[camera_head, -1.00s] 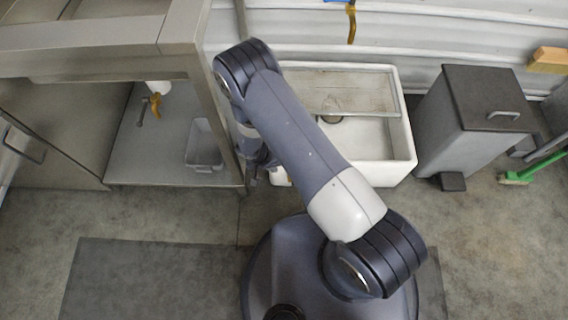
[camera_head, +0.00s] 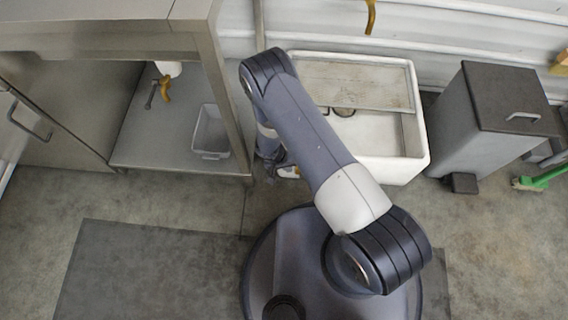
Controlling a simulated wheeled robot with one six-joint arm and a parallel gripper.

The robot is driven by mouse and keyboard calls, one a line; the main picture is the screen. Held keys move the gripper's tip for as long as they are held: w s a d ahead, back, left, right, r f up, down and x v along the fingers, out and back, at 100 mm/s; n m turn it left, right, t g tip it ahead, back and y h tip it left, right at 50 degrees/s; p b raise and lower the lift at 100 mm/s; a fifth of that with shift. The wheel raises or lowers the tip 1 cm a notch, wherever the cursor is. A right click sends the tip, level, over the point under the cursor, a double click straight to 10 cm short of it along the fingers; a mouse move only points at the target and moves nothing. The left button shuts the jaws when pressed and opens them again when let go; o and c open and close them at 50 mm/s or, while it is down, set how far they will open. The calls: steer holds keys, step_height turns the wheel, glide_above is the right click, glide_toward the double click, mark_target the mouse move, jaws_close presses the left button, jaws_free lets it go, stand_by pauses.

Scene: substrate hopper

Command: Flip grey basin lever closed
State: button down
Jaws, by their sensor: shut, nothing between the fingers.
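An ochre tap (camera_head: 165,90) hangs from a white fitting (camera_head: 168,69) under the steel counter at the left. A thin grey lever (camera_head: 151,95) sticks out beside it, pointing down in the picture. A light grey basin (camera_head: 211,131) stands on the shelf below and to the right of the tap. My gripper (camera_head: 273,163) is shut and empty, pointing down just right of the counter's front leg. It is apart from the tap and the lever, and my own arm partly hides it.
A white sink (camera_head: 408,160) stands right of the counter, partly behind my arm. A grey pedal bin (camera_head: 480,135) and a green broom (camera_head: 540,180) are further right. Another ochre spout (camera_head: 371,15) shows on the wall. The counter's leg (camera_head: 228,100) stands between my gripper and the tap.

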steer(key=d, duration=0.1)
steer(key=d+f, duration=0.1)
steer(key=d, duration=0.1)
steer(key=d+f, duration=0.1)
steer(key=shift+w+d+b, duration=0.15)
steer(key=shift+w+b, duration=0.15)
steer(key=shift+w, duration=0.05)
